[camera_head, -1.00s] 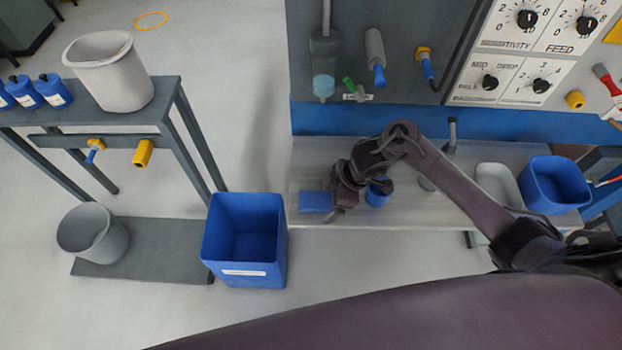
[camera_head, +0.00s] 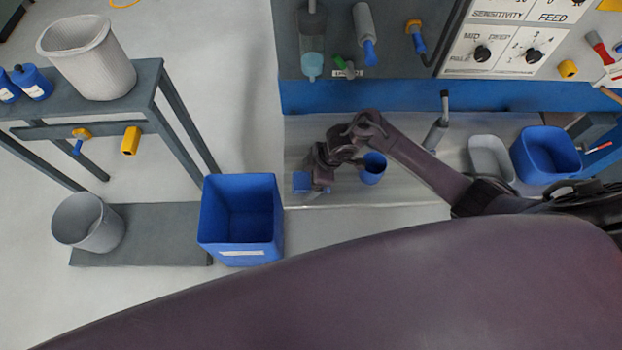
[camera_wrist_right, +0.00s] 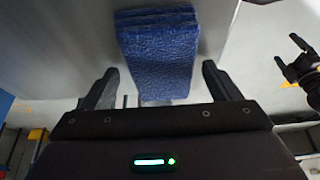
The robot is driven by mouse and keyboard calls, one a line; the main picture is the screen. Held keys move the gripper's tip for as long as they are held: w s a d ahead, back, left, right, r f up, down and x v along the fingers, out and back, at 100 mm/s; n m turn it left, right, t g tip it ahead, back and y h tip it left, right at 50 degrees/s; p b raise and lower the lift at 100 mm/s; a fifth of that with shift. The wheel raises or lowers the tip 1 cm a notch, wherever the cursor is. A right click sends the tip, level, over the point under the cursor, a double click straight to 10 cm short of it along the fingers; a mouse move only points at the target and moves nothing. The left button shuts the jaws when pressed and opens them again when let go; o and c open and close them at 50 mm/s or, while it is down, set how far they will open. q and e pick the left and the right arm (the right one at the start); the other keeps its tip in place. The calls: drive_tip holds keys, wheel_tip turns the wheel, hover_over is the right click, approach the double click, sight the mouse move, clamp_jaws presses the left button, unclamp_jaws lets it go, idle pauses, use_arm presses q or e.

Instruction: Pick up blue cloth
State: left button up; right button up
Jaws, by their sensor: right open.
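The blue cloth (camera_head: 301,182) lies folded on the grey bench top, near its left end. In the right wrist view the cloth (camera_wrist_right: 157,50) is a textured blue block, its near end between the two fingers. My right gripper (camera_head: 316,184) is at the cloth's right side in the head view and hides part of it. In the wrist view the right gripper (camera_wrist_right: 160,84) is open, with gaps on both sides of the cloth. My left gripper (camera_wrist_right: 290,57) shows at the right edge of the wrist view, fingers apart and empty; it is not in the head view.
A blue cup (camera_head: 372,168) stands just right of my right gripper. A grey tray (camera_head: 491,160) and a blue tub (camera_head: 546,155) are farther right. A blue bin (camera_head: 241,220) stands on the floor left of the bench. The control panel (camera_head: 505,45) rises behind.

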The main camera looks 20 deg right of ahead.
drive_tip(key=shift+f, duration=0.1)
use_arm(q)
drive_tip(key=shift+s+a+f, duration=0.1)
drive_tip(key=shift+s, duration=0.3)
use_arm(e)
drive_tip(key=c, duration=1.1)
wheel_tip(320, 180, up, 8)
drive_tip(key=p, duration=0.5)
drive_tip(key=shift+f+p, duration=0.25)
drive_tip(key=shift+p, duration=0.15)
wheel_tip(320, 180, up, 2)
drive_tip(key=shift+b, duration=0.65)
use_arm(q)
drive_tip(key=shift+w+r, duration=0.1)
drive_tip(key=shift+r, duration=2.25)
use_arm(e)
drive_tip(key=shift+r, duration=5.45)
